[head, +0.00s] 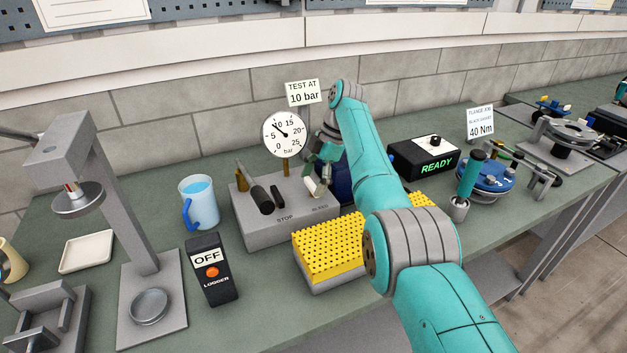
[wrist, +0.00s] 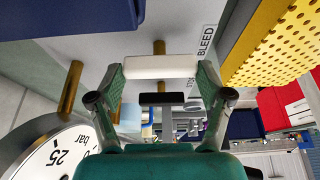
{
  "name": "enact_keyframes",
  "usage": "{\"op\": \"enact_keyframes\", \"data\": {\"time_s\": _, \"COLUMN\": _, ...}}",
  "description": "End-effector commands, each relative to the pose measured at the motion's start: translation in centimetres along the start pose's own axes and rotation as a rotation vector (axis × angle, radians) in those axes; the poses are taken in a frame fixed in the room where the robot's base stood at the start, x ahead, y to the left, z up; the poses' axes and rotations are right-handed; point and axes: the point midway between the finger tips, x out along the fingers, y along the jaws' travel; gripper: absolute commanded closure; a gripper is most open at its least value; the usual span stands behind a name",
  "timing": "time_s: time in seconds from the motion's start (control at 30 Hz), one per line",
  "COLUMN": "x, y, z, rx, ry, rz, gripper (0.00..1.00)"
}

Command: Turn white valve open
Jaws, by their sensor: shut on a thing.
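The white valve handle (head: 311,186) is above the BLEED label on the grey test block (head: 262,230) in the head view. In the wrist view the white valve handle (wrist: 160,66) is a white bar lying crosswise between the fingers, with a brass stem beside it. My gripper (wrist: 162,74) is shut on this bar, a finger at each end. In the head view my gripper (head: 318,168) is above the block, partly hidden by my arm. How far the valve is turned is hard to tell.
A black handle (head: 262,200) stands by the STOP label. The pressure gauge (head: 284,134) is close behind my gripper, its needle toward the upper left. A yellow perforated block (head: 325,251) is in front; a blue mug (head: 199,202) and the OFF logger (head: 212,270) are left.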

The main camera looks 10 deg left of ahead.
Motion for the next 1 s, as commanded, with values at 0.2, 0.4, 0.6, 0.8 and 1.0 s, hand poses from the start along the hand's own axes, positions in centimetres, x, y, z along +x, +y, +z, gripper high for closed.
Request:
{"op": "enact_keyframes", "data": {"time_s": 0.2, "x": 0.11, "y": -0.08, "z": 0.12, "rx": -0.007, "ry": -0.001, "rz": -0.006, "gripper": 0.57}}
{"op": "enact_keyframes", "data": {"time_s": 0.4, "x": 0.12, "y": -0.08, "z": 0.13, "rx": -0.007, "ry": -0.001, "rz": -0.006, "gripper": 0.57}}
{"op": "enact_keyframes", "data": {"time_s": 0.6, "x": 0.09, "y": -0.06, "z": 0.10, "rx": -0.006, "ry": -0.001, "rz": -0.005, "gripper": 0.00}}
{"op": "enact_keyframes", "data": {"time_s": 0.8, "x": 0.04, "y": -0.02, "z": 0.05, "rx": -0.007, "ry": -0.001, "rz": -0.004, "gripper": 0.00}}
{"op": "enact_keyframes", "data": {"time_s": 1.0, "x": -0.75, "y": 0.03, "z": -0.28, "rx": -0.007, "ry": -0.001, "rz": -0.002, "gripper": 0.00}}
